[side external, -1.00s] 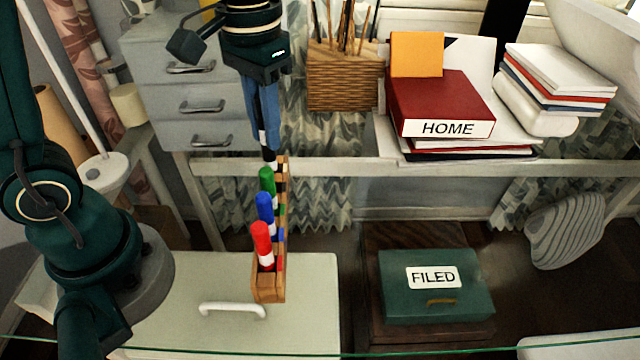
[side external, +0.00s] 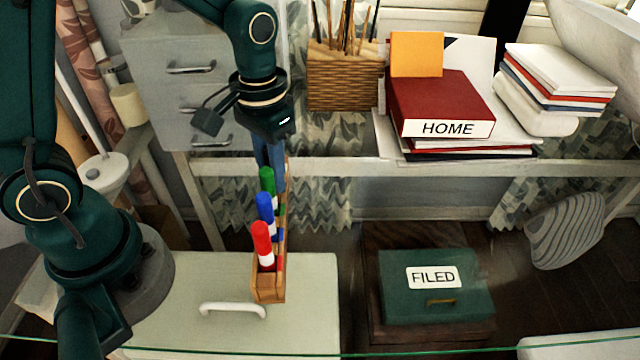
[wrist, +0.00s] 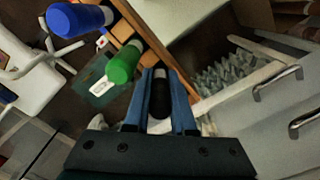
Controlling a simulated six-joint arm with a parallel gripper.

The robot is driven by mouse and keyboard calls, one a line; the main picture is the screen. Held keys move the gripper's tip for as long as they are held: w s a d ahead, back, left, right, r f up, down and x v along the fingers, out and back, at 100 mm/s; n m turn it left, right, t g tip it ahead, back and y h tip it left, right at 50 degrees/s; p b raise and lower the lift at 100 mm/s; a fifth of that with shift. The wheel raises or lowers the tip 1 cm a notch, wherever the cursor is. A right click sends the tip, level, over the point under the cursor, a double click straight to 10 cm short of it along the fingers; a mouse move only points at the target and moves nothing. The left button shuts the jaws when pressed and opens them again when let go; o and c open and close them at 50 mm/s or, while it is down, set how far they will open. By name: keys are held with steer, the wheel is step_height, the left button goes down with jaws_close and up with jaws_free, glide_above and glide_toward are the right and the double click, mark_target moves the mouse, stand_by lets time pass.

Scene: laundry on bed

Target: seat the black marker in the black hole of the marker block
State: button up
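The wooden marker block (side external: 268,291) stands on the pale cabinet top, running away from the camera. A red marker (side external: 262,240), a blue marker (side external: 265,207) and a green marker (side external: 267,180) stand upright in it, front to back. My gripper (side external: 273,165) is low at the far end of the block, behind the green marker. In the wrist view the black marker (wrist: 160,97) is between my two blue fingers, which are shut on it. Its lower end and the black hole are hidden, so I cannot tell how deep it sits.
The green marker (wrist: 122,62) stands close beside my fingers in the wrist view. A grey rail (side external: 340,167) crosses behind the block. A green box labelled FILED (side external: 435,300) is to the right. A wicker pen basket (side external: 345,85) and a red HOME binder (side external: 440,98) are behind.

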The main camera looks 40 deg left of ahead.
steer(key=o, duration=0.4)
step_height(320, 180, up, 11)
steer(key=shift+f, duration=0.1)
steer(key=shift+r, duration=0.65)
steer(key=shift+s+r, duration=0.15)
steer(key=s+f+t, duration=0.2)
steer(key=s+t, duration=0.3)
steer(key=s, duration=0.3)
steer(key=shift+s+a+t, duration=0.3)
steer(key=shift+s+a, duration=0.05)
steer(key=shift+a, duration=0.05)
